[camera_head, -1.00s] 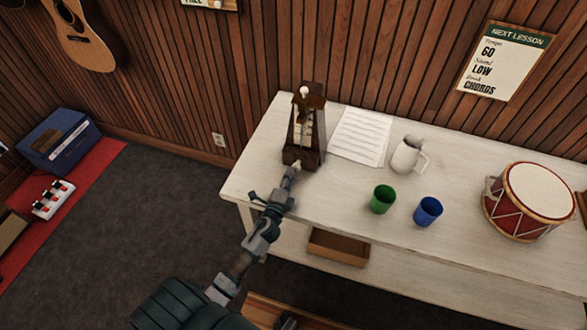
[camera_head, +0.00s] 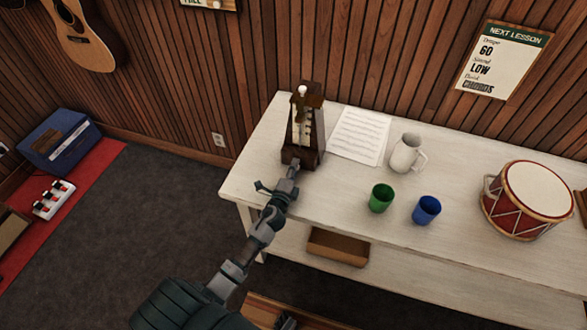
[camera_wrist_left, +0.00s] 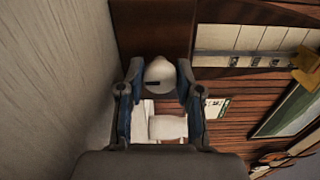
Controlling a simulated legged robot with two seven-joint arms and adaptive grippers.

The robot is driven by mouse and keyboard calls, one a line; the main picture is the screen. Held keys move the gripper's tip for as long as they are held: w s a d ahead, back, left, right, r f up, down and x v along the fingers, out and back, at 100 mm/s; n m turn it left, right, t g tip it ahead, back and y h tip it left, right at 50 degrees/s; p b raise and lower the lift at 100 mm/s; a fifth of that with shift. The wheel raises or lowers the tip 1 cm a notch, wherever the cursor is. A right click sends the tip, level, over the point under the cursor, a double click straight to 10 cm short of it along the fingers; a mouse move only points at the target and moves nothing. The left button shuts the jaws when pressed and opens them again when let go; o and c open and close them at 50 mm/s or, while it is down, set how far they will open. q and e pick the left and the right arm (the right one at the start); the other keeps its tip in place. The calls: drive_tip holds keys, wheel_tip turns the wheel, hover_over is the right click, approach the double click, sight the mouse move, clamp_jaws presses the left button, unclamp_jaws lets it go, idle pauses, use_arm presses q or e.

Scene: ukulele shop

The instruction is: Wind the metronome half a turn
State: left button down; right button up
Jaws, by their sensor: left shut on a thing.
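The metronome (camera_head: 303,125) is a dark brown wooden tapered case with a pale scale face and a white ball at its top. It stands upright at the far left of the white table. My left gripper (camera_head: 294,168) reaches its lower front. In the left wrist view my left gripper (camera_wrist_left: 158,85) has its two fingers on either side of a white round knob (camera_wrist_left: 160,72) with a dark slot, shut on it. The knob sits against the brown case. That view is rolled, with the table surface upright at the left. My right gripper is not seen.
A music sheet (camera_head: 359,135), white jug (camera_head: 406,153), green cup (camera_head: 381,198), blue cup (camera_head: 426,210) and red drum (camera_head: 528,201) stand right of the metronome on the table (camera_head: 330,185). A brown box (camera_head: 338,246) sits on the lower shelf.

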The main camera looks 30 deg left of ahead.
use_arm(q)
drive_tip(key=shift+d+f+n, duration=0.15)
drive_tip(key=shift+n, duration=0.25)
drive_tip(key=c, duration=1)
unclamp_jaws()
drive_tip(key=shift+a+f, duration=0.1)
drive_tip(key=shift+a, duration=0.1)
drive_tip(key=shift+c, duration=0.2)
drive_tip(key=shift+s+d, duration=0.2)
drive_tip(key=shift+s, duration=0.05)
drive_tip(key=v, duration=1.1)
drive_tip(key=shift+s, duration=0.25)
